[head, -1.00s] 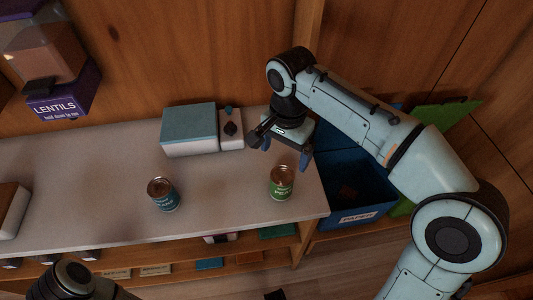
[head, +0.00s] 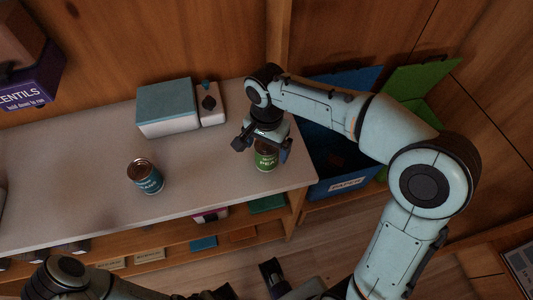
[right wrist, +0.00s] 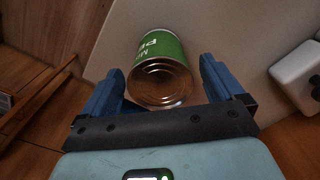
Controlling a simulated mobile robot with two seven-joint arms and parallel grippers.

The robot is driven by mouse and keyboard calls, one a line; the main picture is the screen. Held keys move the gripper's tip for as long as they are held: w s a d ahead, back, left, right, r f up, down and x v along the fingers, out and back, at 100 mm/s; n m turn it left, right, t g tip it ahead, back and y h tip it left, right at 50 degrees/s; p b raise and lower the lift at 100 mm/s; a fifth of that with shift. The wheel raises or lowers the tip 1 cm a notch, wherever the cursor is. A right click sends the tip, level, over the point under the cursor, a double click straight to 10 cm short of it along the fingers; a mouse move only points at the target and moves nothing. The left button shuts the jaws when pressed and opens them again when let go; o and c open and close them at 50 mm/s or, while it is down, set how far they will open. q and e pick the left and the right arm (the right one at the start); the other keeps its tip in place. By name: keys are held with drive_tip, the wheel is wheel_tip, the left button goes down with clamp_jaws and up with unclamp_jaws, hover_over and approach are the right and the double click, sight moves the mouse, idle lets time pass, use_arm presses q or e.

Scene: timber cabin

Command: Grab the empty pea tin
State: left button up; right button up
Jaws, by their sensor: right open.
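The pea tin (head: 265,162) is green and stands upright near the right end of the grey counter. My right gripper (head: 263,147) is over it, partly covering it in the head view. In the right wrist view the pea tin (right wrist: 160,68) shows its open, empty-looking top between the two blue fingers of my right gripper (right wrist: 160,88). The fingers are open, with a gap on each side of the tin. Dark parts of what seems to be my left gripper (head: 268,280) show at the bottom edge; its jaws are unclear.
A blue-labelled tin (head: 145,177) stands on the counter (head: 80,195) to the left. A blue-topped white box (head: 167,108) and a small white dispenser-like object (head: 209,104) stand behind. A blue paper bin (head: 345,184) is beyond the counter's right end. A lentils dispenser (head: 35,88) hangs at left.

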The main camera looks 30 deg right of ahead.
drive_tip(key=shift+f, duration=0.8)
drive_tip(key=c, duration=1.1)
drive_tip(key=shift+r, duration=0.15)
